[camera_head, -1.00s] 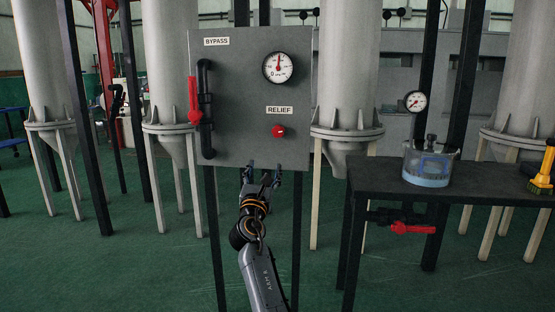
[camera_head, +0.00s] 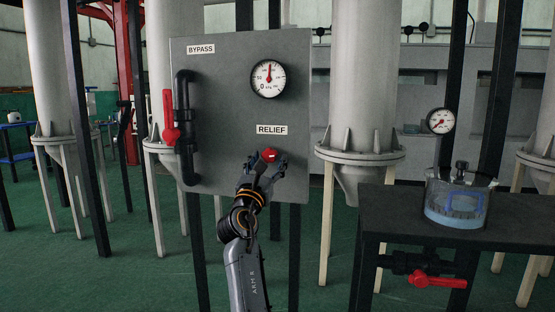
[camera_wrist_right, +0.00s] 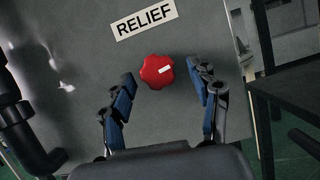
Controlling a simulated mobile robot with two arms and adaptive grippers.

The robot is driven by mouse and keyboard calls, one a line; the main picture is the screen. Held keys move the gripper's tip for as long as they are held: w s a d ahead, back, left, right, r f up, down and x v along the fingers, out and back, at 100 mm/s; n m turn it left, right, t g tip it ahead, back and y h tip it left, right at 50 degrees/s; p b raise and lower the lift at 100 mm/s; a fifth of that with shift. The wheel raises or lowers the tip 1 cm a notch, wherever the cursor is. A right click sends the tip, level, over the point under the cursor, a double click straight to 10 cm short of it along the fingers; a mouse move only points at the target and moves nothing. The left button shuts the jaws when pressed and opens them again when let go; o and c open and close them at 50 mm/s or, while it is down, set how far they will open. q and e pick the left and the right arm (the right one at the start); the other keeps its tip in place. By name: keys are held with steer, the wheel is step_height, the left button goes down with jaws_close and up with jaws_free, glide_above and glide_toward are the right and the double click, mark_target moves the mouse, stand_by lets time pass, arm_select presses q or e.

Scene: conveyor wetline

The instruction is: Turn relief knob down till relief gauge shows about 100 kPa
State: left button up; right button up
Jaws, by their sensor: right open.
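The red relief knob (camera_head: 269,155) is on the grey panel (camera_head: 222,110) below the RELIEF label (camera_head: 271,130). It also shows in the right wrist view (camera_wrist_right: 157,71), with a white mark pointing right and slightly up. The round gauge (camera_head: 268,78) above it has a red needle pointing nearly straight up; its exact reading is too small to tell. My right gripper (camera_head: 267,170) is open just below and in front of the knob. In the right wrist view its fingers (camera_wrist_right: 163,92) stand apart on either side, slightly short of the knob. My left gripper is out of view.
A black pipe with a red BYPASS handle (camera_head: 171,118) is on the panel's left side. At right, a dark table (camera_head: 400,212) carries a clear vessel (camera_head: 455,203) and a small gauge (camera_head: 440,121). A red-handled valve (camera_head: 432,281) sits below it.

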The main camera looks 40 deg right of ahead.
steer(key=shift+w+d+r, duration=0.1)
steer(key=shift+w+r, duration=0.05)
steer(key=shift+r, duration=0.05)
steer(key=shift+c, duration=0.2)
steer(key=c, duration=1.1)
